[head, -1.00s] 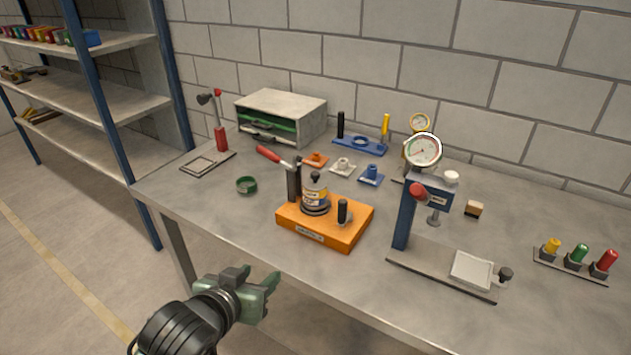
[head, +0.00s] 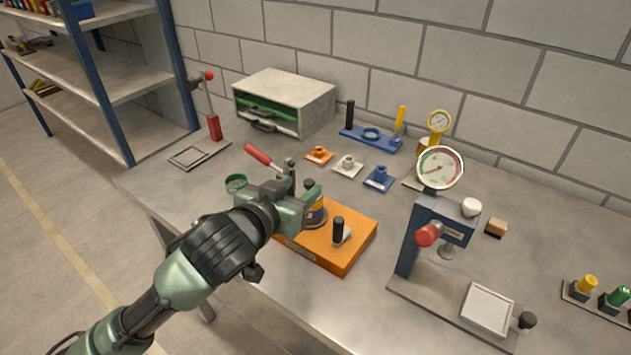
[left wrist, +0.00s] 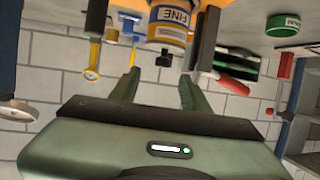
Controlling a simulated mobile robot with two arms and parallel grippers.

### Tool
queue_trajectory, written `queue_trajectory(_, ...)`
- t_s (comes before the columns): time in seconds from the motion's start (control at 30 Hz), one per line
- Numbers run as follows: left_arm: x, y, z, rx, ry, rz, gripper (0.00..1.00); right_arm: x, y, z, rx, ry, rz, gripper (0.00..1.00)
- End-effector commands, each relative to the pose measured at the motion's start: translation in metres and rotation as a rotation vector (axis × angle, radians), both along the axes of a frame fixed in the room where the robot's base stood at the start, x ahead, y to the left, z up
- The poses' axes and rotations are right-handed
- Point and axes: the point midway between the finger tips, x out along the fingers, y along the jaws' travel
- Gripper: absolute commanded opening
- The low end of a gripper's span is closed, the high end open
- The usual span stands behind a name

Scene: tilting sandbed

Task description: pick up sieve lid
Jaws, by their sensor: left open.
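The sieve stands on the orange base (head: 358,245); its yellow and blue body with a "FINE" label shows upside down in the left wrist view (left wrist: 170,18). The sieve lid is a dark grey cap with a small knob (left wrist: 163,58) on top of the body; in the head view my gripper partly covers it. My left gripper (head: 302,205) is open beside the upper part of the sieve. In the left wrist view its two fingers (left wrist: 160,75) reach toward the lid, with the knob roughly between the tips. I cannot tell whether they touch it. My right gripper is out of view.
A red-handled lever clamp (head: 265,157) and a black-handled post (head: 338,230) stand close to the sieve on the base. A green ring (head: 236,183) lies left of it. A gauge press (head: 430,235) stands to the right. The front table edge is clear.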

Motion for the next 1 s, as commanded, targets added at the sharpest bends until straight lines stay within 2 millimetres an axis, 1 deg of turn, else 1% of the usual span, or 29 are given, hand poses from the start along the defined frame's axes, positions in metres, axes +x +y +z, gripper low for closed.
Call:
queue_trajectory(0.03,0.005,-0.003,-0.002,0.000,0.001,0.000,0.47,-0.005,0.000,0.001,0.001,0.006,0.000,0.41)
queue_trajectory(0.2,0.020,-0.008,-0.008,0.001,0.001,0.002,0.47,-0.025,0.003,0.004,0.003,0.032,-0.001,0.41)
queue_trajectory(0.3,0.032,-0.012,-0.015,0.002,0.001,0.001,0.47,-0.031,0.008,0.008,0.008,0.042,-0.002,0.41)
queue_trajectory(0.5,0.053,-0.021,-0.026,0.001,0.001,0.001,0.47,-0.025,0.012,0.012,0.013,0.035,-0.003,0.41)
queue_trajectory(0.67,0.057,-0.024,-0.029,0.000,-0.001,-0.001,0.47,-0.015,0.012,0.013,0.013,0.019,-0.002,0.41)
queue_trajectory(0.8,0.057,-0.023,-0.029,0.000,-0.001,-0.001,0.47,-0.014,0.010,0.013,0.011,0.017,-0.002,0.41)
queue_trajectory(0.83,0.057,-0.023,-0.029,0.000,-0.001,-0.001,0.41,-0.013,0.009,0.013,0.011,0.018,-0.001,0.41)
queue_trajectory(0.87,0.057,-0.023,-0.029,0.000,-0.001,-0.001,0.33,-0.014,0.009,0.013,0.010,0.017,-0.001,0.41)
queue_trajectory(0.9,0.057,-0.023,-0.029,0.000,-0.001,-0.001,0.22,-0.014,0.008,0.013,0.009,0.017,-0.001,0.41)
queue_trajectory(0.97,0.057,-0.023,-0.029,0.000,-0.001,-0.001,0.05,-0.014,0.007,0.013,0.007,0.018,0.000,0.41)
queue_trajectory(1.0,0.057,-0.023,-0.029,0.000,-0.001,0.000,0.00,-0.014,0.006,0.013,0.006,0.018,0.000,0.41)
